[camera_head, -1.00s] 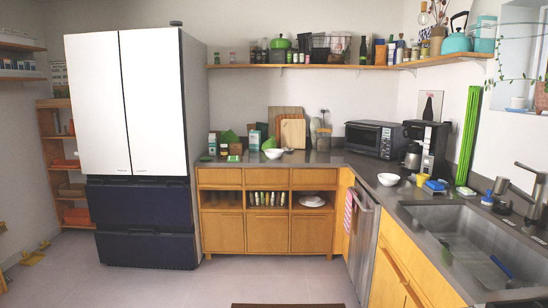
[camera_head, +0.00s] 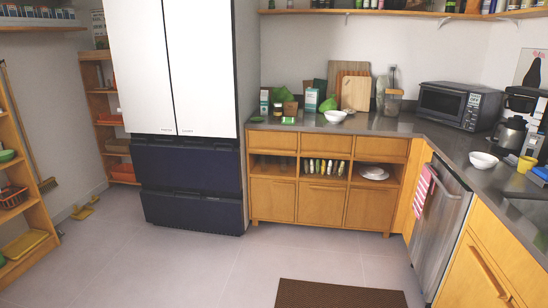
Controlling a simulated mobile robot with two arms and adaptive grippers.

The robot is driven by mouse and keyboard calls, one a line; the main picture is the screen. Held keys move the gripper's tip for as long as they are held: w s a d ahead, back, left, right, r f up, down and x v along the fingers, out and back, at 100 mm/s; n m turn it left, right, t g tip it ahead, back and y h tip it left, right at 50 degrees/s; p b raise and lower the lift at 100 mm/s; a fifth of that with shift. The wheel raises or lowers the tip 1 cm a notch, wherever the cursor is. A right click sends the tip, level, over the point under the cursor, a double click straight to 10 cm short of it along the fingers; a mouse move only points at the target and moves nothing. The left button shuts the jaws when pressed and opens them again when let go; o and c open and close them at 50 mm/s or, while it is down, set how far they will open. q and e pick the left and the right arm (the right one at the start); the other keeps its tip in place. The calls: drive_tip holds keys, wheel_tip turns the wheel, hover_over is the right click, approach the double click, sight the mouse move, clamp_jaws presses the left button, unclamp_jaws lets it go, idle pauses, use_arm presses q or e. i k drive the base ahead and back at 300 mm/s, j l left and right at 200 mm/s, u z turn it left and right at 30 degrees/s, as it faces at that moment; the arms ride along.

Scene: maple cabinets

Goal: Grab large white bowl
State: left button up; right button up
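A white bowl (camera_head: 335,117) stands upright on the back counter, in front of the cutting boards. A second white bowl (camera_head: 483,160) stands on the right counter, to the left of a yellow cup. I cannot tell for sure which of the two is the larger. Neither of my grippers is in view, and nothing touches either bowl.
The dark counter (camera_head: 408,126) runs along the back and right walls above wooden cabinets. A microwave oven (camera_head: 456,104) stands in the corner. A dishwasher (camera_head: 438,228) with a striped towel faces the open floor (camera_head: 200,265). A brown mat (camera_head: 338,294) lies in front.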

sight(335, 118)
drive_tip(key=i+j+u, duration=0.1)
drive_tip(key=i+u, duration=0.35)
drive_tip(key=i, duration=1.5)
drive_tip(key=i+z, duration=0.1)
drive_tip(key=i, duration=0.6)
drive_tip(key=i+j+z, duration=0.15)
drive_tip(key=i, duration=0.55)
drive_tip(key=i+j+z, duration=0.1)
drive_tip(key=i, duration=0.55)
